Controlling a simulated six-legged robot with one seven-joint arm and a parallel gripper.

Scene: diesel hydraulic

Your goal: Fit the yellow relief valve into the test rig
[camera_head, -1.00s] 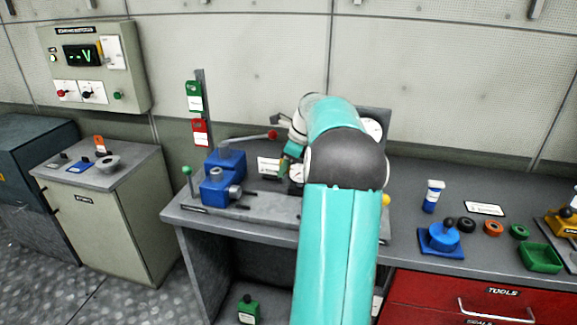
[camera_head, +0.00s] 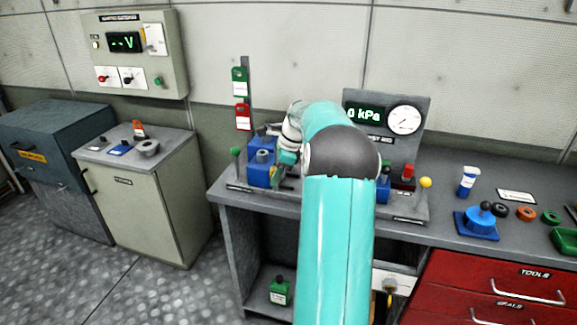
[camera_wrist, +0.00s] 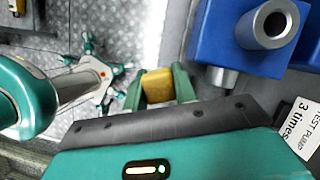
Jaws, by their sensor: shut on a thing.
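The yellow relief valve (camera_wrist: 158,84) shows as a yellow block in the wrist view, between the green fingers of my gripper (camera_wrist: 160,86). My gripper is shut on it. The test rig stands on the bench, with a 0 kPa display and round dial on its grey panel (camera_head: 419,107). Blue pump blocks (camera_head: 262,172) sit at its left end, and a blue block (camera_wrist: 222,33) with a grey tube shows beside the held valve in the wrist view. The two look apart. In the head view my gripper (camera_head: 283,172) is small beside the blue blocks, and my arm hides the rig's middle.
A green-knobbed lever (camera_head: 235,153) stands at the rig's left end and a yellow knob (camera_head: 425,183) at its right. A cabinet (camera_head: 165,215) stands left, across a floor gap.

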